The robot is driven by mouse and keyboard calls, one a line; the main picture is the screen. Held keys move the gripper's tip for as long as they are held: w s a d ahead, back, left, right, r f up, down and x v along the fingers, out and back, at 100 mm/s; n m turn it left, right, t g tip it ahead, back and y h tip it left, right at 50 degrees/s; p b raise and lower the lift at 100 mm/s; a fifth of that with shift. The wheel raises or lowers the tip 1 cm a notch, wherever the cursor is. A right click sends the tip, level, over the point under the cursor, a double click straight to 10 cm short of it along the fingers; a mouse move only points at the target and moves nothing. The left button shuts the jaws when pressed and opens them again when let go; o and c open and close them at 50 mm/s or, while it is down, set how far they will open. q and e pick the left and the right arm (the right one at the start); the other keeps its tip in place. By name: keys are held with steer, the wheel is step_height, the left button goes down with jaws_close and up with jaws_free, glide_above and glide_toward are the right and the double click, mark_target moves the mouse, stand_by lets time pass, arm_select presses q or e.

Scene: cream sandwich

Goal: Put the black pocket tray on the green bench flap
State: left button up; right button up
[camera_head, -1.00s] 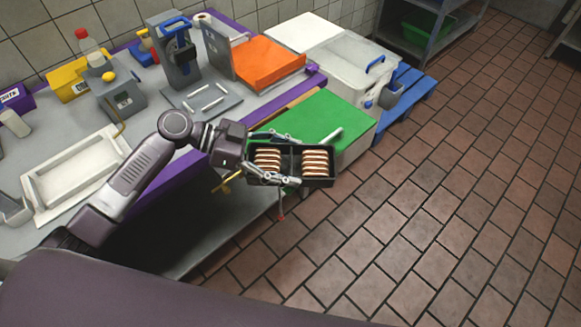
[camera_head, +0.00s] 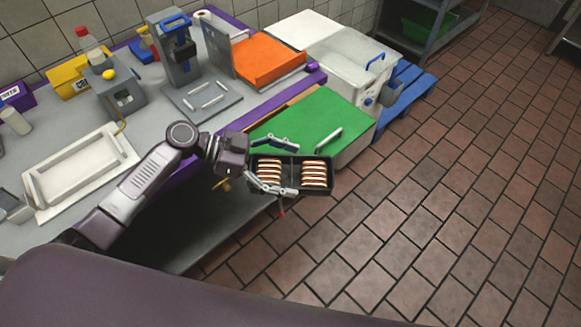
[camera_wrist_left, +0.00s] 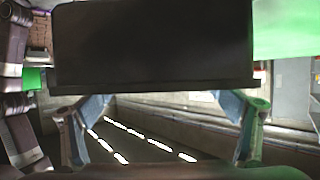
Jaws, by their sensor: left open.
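The black pocket tray (camera_head: 292,194) holds two rows of sandwiches. In the head view it covers the front edge of the green bench flap (camera_head: 300,118) and juts past it over the floor side. I cannot tell whether it rests on the flap or is clear of it. My left gripper (camera_head: 283,166) is open, its fingers spread at the tray's left end. In the left wrist view a large black face, seemingly the tray (camera_wrist_left: 155,45), fills the upper middle above the two fingers (camera_wrist_left: 160,130). Green shows at the upper right. My right gripper is not in view.
A metal handle (camera_head: 329,138) stands on the flap's right part. An orange board (camera_head: 262,62) and a grey press (camera_head: 175,55) are behind on the bench. A white bin (camera_head: 352,78) stands beyond the flap. Tiled floor is clear at the right.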

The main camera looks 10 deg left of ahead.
arm_select(q)
steer(key=shift+r, duration=0.1)
steer(key=shift+a, duration=0.4)
steer(key=b+v, duration=0.3)
steer(key=v, duration=0.8)
steer(key=shift+b, duration=0.3)
steer(key=shift+s+a+r, duration=0.1)
steer(key=shift+s, duration=0.05)
